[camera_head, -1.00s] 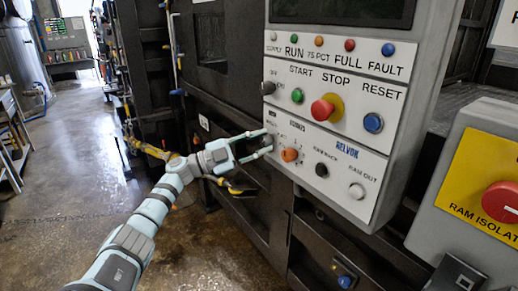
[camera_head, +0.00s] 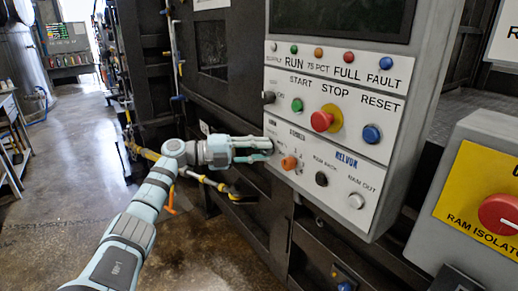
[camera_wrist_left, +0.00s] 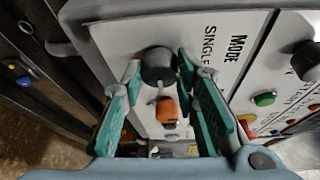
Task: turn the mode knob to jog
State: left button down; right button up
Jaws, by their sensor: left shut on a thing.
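The mode knob (camera_wrist_left: 158,66) is dark and round. It sits on the white panel under the printed words MODE and SINGLE in the left wrist view. My left gripper (camera_head: 268,149) reaches the left edge of the lower panel, and its fingers are close together. The left wrist view shows the left gripper (camera_wrist_left: 158,72) with its fingertips on either side of the knob, shut on it. I cannot read the knob's setting. My right gripper is not in view.
An orange knob (camera_head: 289,162) sits close by the fingers, with a black button (camera_head: 321,179) and a white button (camera_head: 356,201) to its right. A red stop button (camera_head: 322,121) is above. A yellow isolator plate (camera_head: 480,195) stands at right.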

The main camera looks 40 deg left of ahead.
pick_arm(q)
jog(key=shift+f+m, duration=0.1)
jog(key=shift+m, duration=0.3)
jog(key=c, duration=1.3)
grip_release()
jog(key=v, duration=1.2)
